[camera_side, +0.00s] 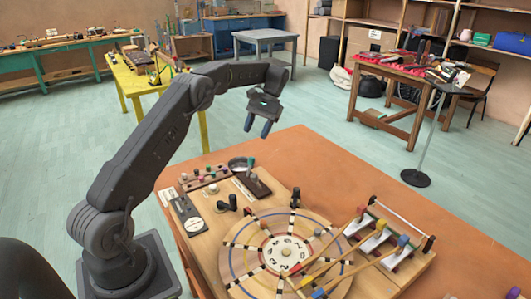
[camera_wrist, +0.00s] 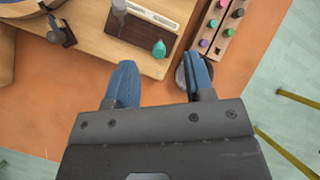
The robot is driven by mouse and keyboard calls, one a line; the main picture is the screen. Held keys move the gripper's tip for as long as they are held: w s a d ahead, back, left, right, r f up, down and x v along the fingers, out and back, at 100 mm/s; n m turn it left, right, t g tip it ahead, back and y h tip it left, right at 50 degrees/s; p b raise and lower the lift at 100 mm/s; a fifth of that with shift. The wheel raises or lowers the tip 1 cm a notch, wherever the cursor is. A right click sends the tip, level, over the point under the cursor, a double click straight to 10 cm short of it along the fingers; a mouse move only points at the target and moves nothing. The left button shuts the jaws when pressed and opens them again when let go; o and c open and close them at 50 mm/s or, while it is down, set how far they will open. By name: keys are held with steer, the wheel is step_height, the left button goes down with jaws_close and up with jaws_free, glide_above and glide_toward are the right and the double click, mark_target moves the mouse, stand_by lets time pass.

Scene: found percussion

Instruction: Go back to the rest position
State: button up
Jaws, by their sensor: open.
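My gripper (camera_side: 258,126) hangs in the air above the far edge of the orange table, its two blue-tipped fingers pointing down. In the wrist view my gripper (camera_wrist: 158,84) shows its two blue fingers spread apart with nothing between them. A round dark dish (camera_side: 240,163) lies below it at the back of the board, and in the wrist view it is partly hidden behind the right finger. A dark brown block (camera_side: 252,186) with a teal-topped piece (camera_side: 251,162) sits close to the dish; the teal piece (camera_wrist: 159,49) lies beyond the fingers in the wrist view.

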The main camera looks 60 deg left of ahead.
steer(key=s+d+r+m+t+y, duration=0.2)
steer(key=s+d+r+m+t, duration=0.35)
steer(key=d+r, duration=0.85)
steer(key=s+d+f+t, duration=0.1)
steer(key=s+d+t, duration=0.1)
steer(key=s, duration=0.4)
steer(key=s+d+f+m+t, duration=0.1)
steer(key=s+d+f+t, duration=0.1)
steer(key=s+d, duration=0.3)
steer(key=s+d+f+t, duration=0.1)
steer(key=s+d+t, duration=0.2)
steer(key=s, duration=0.6)
steer(key=shift+d+f, duration=0.15)
steer(key=shift+d, duration=0.6)
steer(key=shift+w+m, duration=0.1)
steer(key=shift+m, duration=0.15)
